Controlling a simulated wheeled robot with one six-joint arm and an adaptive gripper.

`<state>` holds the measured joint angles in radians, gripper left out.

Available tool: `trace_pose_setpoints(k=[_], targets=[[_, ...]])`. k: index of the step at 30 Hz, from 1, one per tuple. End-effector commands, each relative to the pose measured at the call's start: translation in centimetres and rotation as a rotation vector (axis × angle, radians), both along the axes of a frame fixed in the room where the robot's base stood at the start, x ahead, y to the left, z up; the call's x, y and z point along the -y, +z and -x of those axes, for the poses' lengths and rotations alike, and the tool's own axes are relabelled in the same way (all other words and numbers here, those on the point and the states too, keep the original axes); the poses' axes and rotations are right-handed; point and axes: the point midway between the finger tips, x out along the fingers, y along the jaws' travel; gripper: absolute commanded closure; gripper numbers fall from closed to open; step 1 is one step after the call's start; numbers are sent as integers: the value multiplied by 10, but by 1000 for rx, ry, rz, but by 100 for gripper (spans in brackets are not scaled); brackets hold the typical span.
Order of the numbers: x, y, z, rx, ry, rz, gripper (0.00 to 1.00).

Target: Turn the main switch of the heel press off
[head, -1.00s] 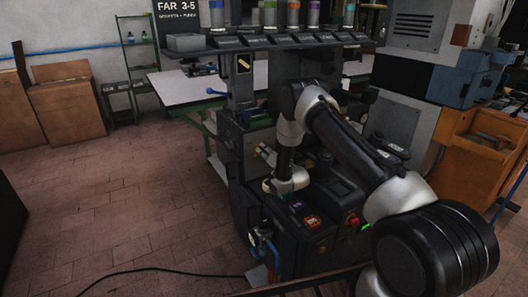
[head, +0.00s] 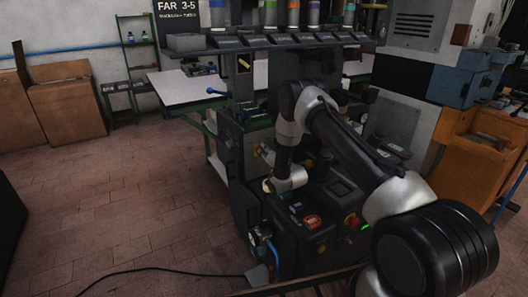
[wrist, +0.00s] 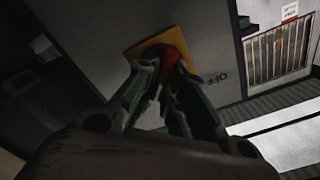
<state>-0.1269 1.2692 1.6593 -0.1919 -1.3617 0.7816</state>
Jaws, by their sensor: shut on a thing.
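The main switch has a red knob (wrist: 171,57) on a yellow plate (wrist: 147,45), set in a dark panel in the wrist view. The letters OFF (wrist: 216,78) stand on the panel to the right of the knob. My gripper (wrist: 164,80) is shut on the red knob, with one finger on each side. The fingers cover part of the knob, so its exact angle is hard to tell.
The press top carries an orange-red button (head: 312,222) and a red knob (head: 351,220), close to my arm. A white table (head: 185,88) stands behind. A black cable (head: 150,269) lies on the floor. An orange cabinet (head: 478,160) stands at right.

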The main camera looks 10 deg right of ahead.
Motion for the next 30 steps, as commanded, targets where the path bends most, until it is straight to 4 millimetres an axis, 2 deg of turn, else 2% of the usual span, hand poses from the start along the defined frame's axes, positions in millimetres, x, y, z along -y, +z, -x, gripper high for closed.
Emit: trace_pose_setpoints(k=[8,30], targets=[[-1,1,1,53,-1,164,100],[-6,2,3,268,0,829,100]])
